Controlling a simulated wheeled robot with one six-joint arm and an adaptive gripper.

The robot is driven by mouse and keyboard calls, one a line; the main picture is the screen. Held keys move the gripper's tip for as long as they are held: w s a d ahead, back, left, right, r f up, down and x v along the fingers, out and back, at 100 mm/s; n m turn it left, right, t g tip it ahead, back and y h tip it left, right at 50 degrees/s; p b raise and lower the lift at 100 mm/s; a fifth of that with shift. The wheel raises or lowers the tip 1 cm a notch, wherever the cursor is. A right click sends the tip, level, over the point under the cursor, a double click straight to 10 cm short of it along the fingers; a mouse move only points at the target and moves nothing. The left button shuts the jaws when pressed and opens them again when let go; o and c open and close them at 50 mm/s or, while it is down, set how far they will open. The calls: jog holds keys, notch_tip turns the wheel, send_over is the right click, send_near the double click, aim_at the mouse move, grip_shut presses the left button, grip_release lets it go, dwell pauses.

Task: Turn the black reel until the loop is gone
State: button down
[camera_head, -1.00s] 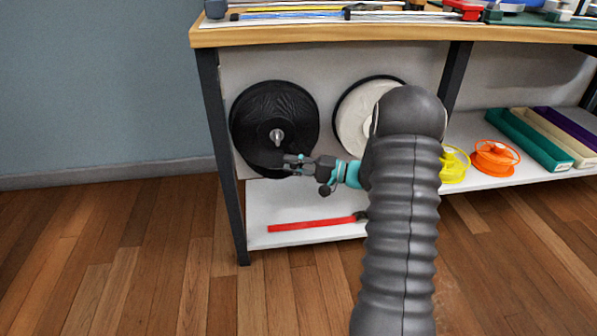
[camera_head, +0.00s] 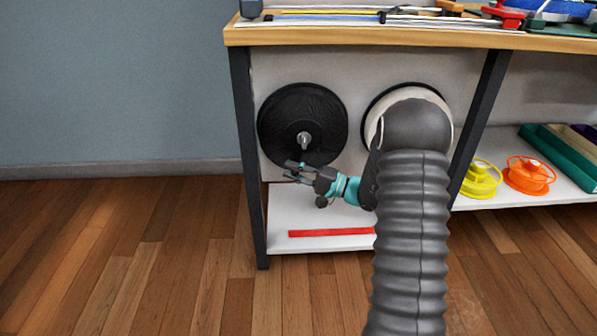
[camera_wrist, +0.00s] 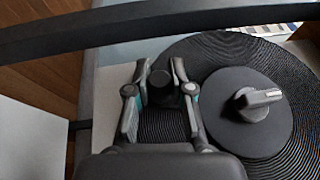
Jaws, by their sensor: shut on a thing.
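The black reel (camera_head: 283,118) is mounted upright on the light panel under the bench, with a grey hub knob (camera_head: 304,140) at its middle. My gripper (camera_head: 296,173) is at the reel's lower edge, below the hub. In the wrist view, my gripper (camera_wrist: 160,95) has its fingers on either side of a small black knob (camera_wrist: 160,78) and is shut on it. The ridged black winding of the reel (camera_wrist: 215,50) shows behind it, with the grey hub knob (camera_wrist: 258,102) to the right. I cannot make out a loop.
A white reel (camera_head: 372,118) is right of the black one, partly behind my arm. A dark bench leg (camera_head: 249,160) stands close on the left. A red bar (camera_head: 330,232) lies on the low shelf. Yellow (camera_head: 481,179) and orange (camera_head: 529,175) spools sit right. Floor at left is clear.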

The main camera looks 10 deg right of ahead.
jog(key=shift+a+r, duration=0.15)
dwell(0.4)
jog(key=c, duration=1)
grip_release()
jog(key=v, duration=1.2)
